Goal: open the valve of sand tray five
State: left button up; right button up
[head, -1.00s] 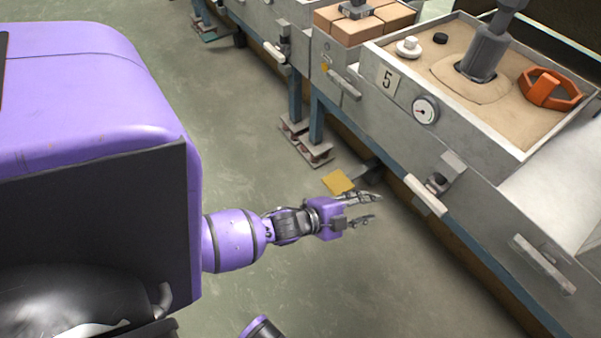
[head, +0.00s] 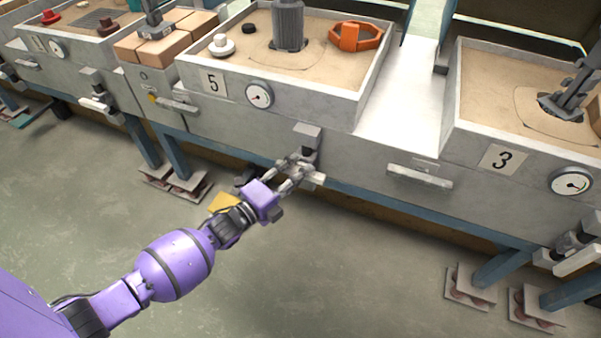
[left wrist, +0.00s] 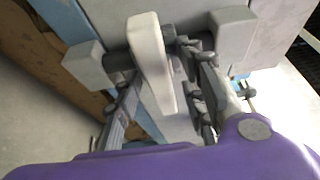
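Sand tray five (head: 350,97) is a grey metal box of sand with a "5" plate and a round gauge on its front. Its valve, a pale lever handle (head: 314,177) on a grey bracket, sits low on the front below the tray. My left gripper (head: 297,172) is at this handle. In the left wrist view the pale handle (left wrist: 150,55) stands upright between the open fingers of my left gripper (left wrist: 165,88), with space on its left side; whether the right finger touches it I cannot tell. My right gripper is not in view.
Sand tray three (head: 475,140), with its own gauge and lever, stands to the right. An orange handwheel (head: 356,36) lies on tray five's sand. A bar handle (head: 420,177) sticks out right of the valve. A yellow pedal (head: 222,203) is low behind my left wrist. The floor in front is clear.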

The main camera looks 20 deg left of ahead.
pick_arm(q)
jog(key=shift+w+d, duration=0.2)
jog(key=shift+w, duration=0.3)
jog(key=shift+c, duration=0.4)
grip_shut()
